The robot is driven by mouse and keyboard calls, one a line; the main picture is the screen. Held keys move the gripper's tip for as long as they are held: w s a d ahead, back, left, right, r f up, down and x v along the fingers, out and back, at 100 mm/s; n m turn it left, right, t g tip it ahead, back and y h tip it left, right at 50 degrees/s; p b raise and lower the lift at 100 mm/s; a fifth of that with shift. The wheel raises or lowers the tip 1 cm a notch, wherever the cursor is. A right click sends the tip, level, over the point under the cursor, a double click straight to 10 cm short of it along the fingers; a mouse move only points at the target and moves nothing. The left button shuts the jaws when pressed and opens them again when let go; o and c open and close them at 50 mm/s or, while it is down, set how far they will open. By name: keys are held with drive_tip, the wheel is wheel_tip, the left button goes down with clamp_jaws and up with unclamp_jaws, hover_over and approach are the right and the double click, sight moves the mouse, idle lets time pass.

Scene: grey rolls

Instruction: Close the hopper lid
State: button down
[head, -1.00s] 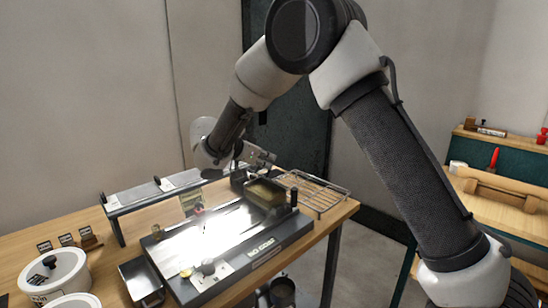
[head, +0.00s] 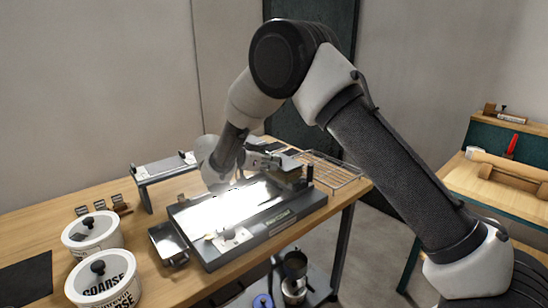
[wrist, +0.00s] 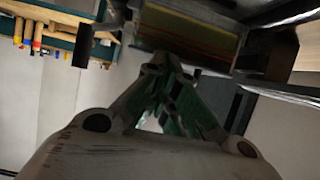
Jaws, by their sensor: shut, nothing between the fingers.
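The hopper (head: 289,183) is a dark box at the right end of the grey machine (head: 292,207) on the wooden bench. My gripper (wrist: 160,65) is shut and empty, its linked fingers pointing at the hopper area. In the wrist view a box with a yellowish-brown face (wrist: 190,40), probably the hopper, lies just beyond the fingertips. I cannot tell whether they touch it. In the head view my gripper is beside and above the hopper, partly hidden by my wrist. The hopper lid is not clearly distinguishable from the gripper parts there.
A black post (head: 310,174) stands by the hopper, with a wire rack (head: 335,172) to its right. A metal tray (head: 169,243) and white tubs (head: 103,280) are at left. A raised shelf (head: 165,165) stands behind. A second bench (head: 495,197) is at far right.

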drive_tip(key=shift+a+f, duration=0.1)
drive_tip(key=shift+f, duration=0.35)
idle(0.4)
